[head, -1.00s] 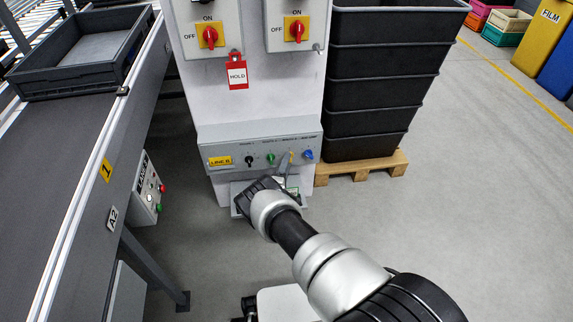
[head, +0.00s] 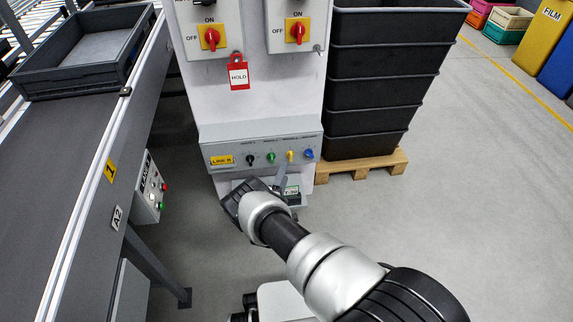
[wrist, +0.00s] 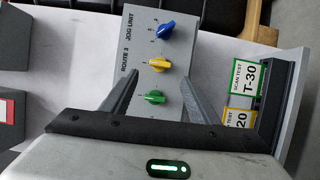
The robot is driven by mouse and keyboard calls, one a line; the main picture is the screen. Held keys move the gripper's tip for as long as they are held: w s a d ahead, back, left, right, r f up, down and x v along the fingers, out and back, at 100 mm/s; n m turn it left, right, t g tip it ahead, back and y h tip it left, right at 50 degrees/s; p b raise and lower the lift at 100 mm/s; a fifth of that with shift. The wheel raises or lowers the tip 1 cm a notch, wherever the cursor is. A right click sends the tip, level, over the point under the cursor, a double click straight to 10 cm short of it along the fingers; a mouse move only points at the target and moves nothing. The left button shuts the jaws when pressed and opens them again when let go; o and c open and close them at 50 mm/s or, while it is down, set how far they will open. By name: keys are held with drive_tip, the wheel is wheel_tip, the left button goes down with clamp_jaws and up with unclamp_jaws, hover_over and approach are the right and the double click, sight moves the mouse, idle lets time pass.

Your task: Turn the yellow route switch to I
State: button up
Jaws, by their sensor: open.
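The yellow route switch (head: 291,155) is a small knob on the sloped grey panel (head: 228,149), between a green knob (head: 271,157) and a blue knob (head: 309,154). My gripper (wrist: 158,76) is open and empty. Its fingertips appear on either side of the yellow switch, with the green knob (wrist: 153,97) lower between the fingers. I cannot tell the gap to the panel. In the head view my gripper (head: 280,178) is just below the panel.
A black knob (head: 250,160) is on the same panel. Two red-and-yellow switches (head: 211,38) and a red HOLD tag (head: 239,75) are above. Tags marked T-30 (wrist: 245,78) and 20 stand near the gripper. Stacked black bins (head: 375,90) are to the right, a conveyor (head: 60,150) to the left.

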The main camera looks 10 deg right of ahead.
drive_tip(key=p+v, duration=0.1)
drive_tip(key=v, duration=0.9)
drive_tip(key=shift+s, duration=0.35)
drive_tip(key=shift+p, duration=0.3)
